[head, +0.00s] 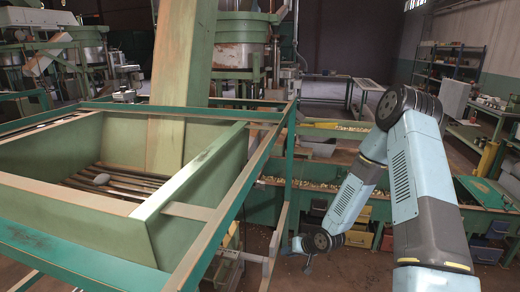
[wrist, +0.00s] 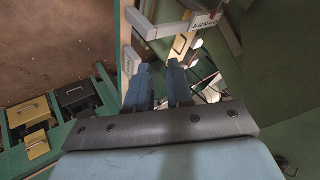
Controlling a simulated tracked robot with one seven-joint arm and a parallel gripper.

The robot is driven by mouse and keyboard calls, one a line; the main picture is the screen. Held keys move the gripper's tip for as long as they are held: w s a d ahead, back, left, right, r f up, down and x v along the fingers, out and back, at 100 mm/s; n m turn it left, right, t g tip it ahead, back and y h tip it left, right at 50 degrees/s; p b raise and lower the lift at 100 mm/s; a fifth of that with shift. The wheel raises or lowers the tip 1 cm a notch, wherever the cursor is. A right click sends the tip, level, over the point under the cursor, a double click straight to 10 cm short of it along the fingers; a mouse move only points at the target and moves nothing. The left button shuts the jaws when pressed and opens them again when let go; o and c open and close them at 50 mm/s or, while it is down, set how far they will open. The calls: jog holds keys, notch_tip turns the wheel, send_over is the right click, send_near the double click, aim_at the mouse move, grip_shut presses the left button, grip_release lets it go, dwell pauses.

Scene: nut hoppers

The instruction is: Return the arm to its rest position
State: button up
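My arm (head: 415,170) rises at the right of the head view, bends at a dark elbow joint and slopes down to the left. Its end hangs beside the right side of the green hopper frame. My gripper (head: 307,264) shows there only as a small dark shape. In the wrist view my gripper (wrist: 160,70) has two blue fingers standing apart, with a gap between them and nothing seen held. The pale frame post and bracket (wrist: 155,28) lie beyond the fingertips; I cannot tell how close they are.
The green hopper (head: 195,190) fills the left of the head view, with bars and a grey lump (head: 101,179) inside. A green bench (head: 330,188) with nuts and drawers stands behind my arm. Shelves (head: 447,70) are at the back right. Brown floor shows below.

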jog(key=s+d+r+h, duration=0.2)
jog(key=d+r, duration=0.2)
jog(key=r, duration=0.6)
jog(key=s+d+r+h, duration=0.1)
jog(key=d+r+h, duration=0.25)
jog(key=r, duration=0.65)
jog(key=s+d+r+h, duration=0.2)
jog(key=d+r, duration=0.2)
jog(key=r, duration=0.7)
jog(key=s+r, duration=0.8)
jog(key=s, duration=0.4)
jog(key=s+r, duration=0.9)
jog(key=s, duration=0.4)
jog(key=shift+d+m+y, duration=0.4)
jog(key=shift+d+y, duration=0.05)
